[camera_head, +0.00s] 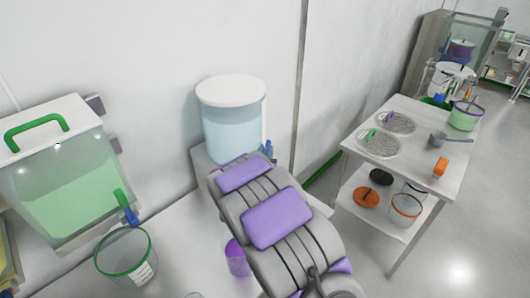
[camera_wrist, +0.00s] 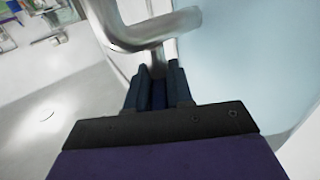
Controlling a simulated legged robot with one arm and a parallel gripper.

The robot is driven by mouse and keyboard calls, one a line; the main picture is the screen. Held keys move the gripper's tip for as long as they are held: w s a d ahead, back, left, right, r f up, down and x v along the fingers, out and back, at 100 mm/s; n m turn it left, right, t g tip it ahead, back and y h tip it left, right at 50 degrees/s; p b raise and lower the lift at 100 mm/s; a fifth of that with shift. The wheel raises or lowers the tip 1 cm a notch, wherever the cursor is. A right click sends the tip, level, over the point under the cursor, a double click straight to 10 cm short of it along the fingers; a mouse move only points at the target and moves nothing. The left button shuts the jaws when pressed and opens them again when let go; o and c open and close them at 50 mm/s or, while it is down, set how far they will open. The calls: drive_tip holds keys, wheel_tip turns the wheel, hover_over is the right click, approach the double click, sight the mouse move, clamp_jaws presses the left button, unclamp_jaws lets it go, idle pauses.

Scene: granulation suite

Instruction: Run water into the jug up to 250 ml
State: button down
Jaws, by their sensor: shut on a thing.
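The water tank (camera_head: 233,125), pale blue with a white lid, stands against the wall in the head view. Its pale blue side also fills the right of the wrist view (camera_wrist: 245,60). A small blue part (camera_head: 267,148), which looks like its tap, shows at its right side. In the wrist view my gripper (camera_wrist: 158,88) is shut on a narrow blue piece, apparently the tap handle, below a bent metal pipe (camera_wrist: 150,32). A purple vessel (camera_head: 237,258), possibly the jug, stands partly behind my arm. Its level and any marks cannot be read.
A tank of green liquid (camera_head: 62,185) stands at left, with a clear green-rimmed container (camera_head: 124,258) near its tap. A white table (camera_head: 410,150) at right bears sieves, a scoop and a green pot. Grey floor lies open beyond it.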

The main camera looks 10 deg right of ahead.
drive_tip(key=shift+a+r+h+p, duration=0.15)
drive_tip(key=shift+h+p, duration=0.15)
drive_tip(key=shift+p, duration=0.3)
drive_tip(key=m+g+h+p, duration=0.1)
drive_tip(key=p, duration=0.1)
drive_tip(key=m+g+h+p, duration=0.1)
drive_tip(key=h+p, duration=0.1)
drive_tip(key=p, duration=0.1)
drive_tip(key=shift+w+a+r+m, duration=0.15)
drive_tip(key=shift+m, duration=0.25)
drive_tip(key=m+g+h+p, duration=0.3)
drive_tip(key=h+p, duration=0.1)
drive_tip(key=shift+w+g+p, duration=0.1)
drive_tip(key=shift+g+p, duration=0.2)
drive_tip(key=shift+g, duration=0.1)
drive_tip(key=shift+f+m, duration=0.2)
drive_tip(key=shift+m, duration=0.2)
drive_tip(key=c, duration=1)
unclamp_jaws()
